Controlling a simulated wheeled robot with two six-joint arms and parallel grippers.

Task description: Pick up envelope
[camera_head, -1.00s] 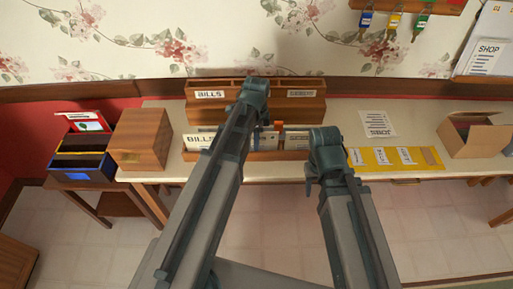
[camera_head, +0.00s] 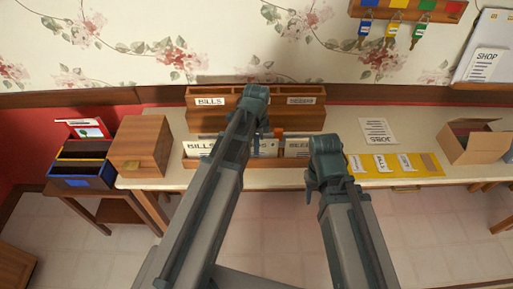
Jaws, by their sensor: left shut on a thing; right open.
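White envelopes (camera_head: 264,147) stand in the front wooden tray (camera_head: 262,161) on the cream desk. Behind it stands a wooden sorter (camera_head: 213,122) with a BILLS label and a second label. My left gripper (camera_head: 257,112) is over the tray, in front of the sorter. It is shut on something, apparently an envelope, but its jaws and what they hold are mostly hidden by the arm. My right gripper (camera_head: 318,185) is open and empty at the desk's front edge, to the right of the tray.
A yellow strip with white labels (camera_head: 428,163) and a paper sheet (camera_head: 377,131) lie right of my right gripper. An open cardboard box (camera_head: 473,148) stands at the right. A wooden box (camera_head: 139,148) and colored trays (camera_head: 84,157) are at the left.

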